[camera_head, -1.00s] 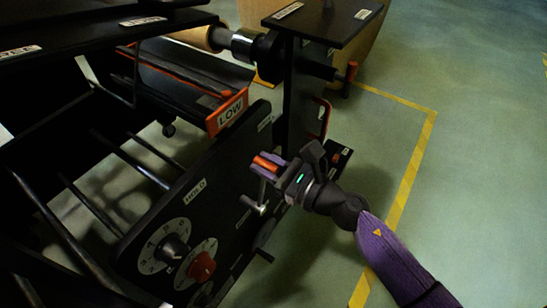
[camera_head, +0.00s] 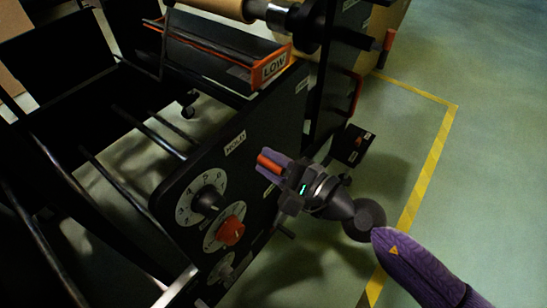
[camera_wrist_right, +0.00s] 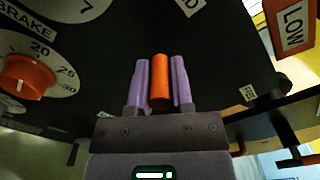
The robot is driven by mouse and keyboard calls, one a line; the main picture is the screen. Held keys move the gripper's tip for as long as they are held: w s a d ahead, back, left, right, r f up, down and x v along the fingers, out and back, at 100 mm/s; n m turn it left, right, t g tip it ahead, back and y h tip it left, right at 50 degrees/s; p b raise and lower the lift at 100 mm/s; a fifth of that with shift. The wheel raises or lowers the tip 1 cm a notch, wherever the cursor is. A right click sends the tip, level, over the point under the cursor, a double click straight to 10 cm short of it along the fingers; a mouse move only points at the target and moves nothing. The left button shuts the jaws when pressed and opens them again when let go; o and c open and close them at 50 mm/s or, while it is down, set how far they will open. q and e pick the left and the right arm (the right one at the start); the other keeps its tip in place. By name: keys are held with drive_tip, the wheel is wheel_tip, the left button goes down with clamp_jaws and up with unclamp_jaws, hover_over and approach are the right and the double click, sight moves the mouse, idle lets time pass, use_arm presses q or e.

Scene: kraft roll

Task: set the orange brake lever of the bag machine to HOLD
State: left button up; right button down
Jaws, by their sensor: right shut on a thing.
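The orange brake lever's handle (camera_head: 269,162) is a short cylinder at the black side panel (camera_head: 180,165) of the bag machine. My right gripper (camera_head: 267,166) is shut on this handle with its purple fingers on either side. In the right wrist view, the orange handle (camera_wrist_right: 160,82) stands upright between the two purple fingers. The white HOLD label (camera_head: 235,142) is on the panel, up and left of the handle, a short gap away. The lever's stem and pivot are hidden behind the gripper. My left gripper is not in view.
An orange-red knob (camera_head: 230,231) on a numbered dial sits low on the panel, beside a black knob (camera_head: 207,201). An orange-edged tray with a LOW label (camera_head: 274,65) is above. Open floor with a yellow line (camera_head: 432,165) lies to the right.

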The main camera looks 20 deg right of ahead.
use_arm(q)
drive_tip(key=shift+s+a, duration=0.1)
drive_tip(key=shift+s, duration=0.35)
use_arm(e)
drive_tip(key=shift+s+a+f+n, duration=0.25)
drive_tip(key=shift+f+n, duration=0.05)
drive_tip(key=shift+n, duration=0.1)
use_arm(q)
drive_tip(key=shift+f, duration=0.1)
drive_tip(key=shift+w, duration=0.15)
use_arm(e)
drive_tip(key=shift+f, duration=0.1)
drive_tip(key=c, duration=0.7)
unclamp_jaws()
drive_tip(key=shift+c, duration=0.2)
drive_tip(key=shift+o, duration=1.2)
drive_tip(key=shift+s, duration=0.15)
use_arm(q)
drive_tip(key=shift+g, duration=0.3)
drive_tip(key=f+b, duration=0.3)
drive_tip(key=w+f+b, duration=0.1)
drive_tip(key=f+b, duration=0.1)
drive_tip(key=b, duration=0.2)
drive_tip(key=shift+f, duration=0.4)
use_arm(e)
drive_tip(key=v, duration=0.9)
drive_tip(key=shift+s+d, duration=0.2)
drive_tip(key=shift+d, duration=0.05)
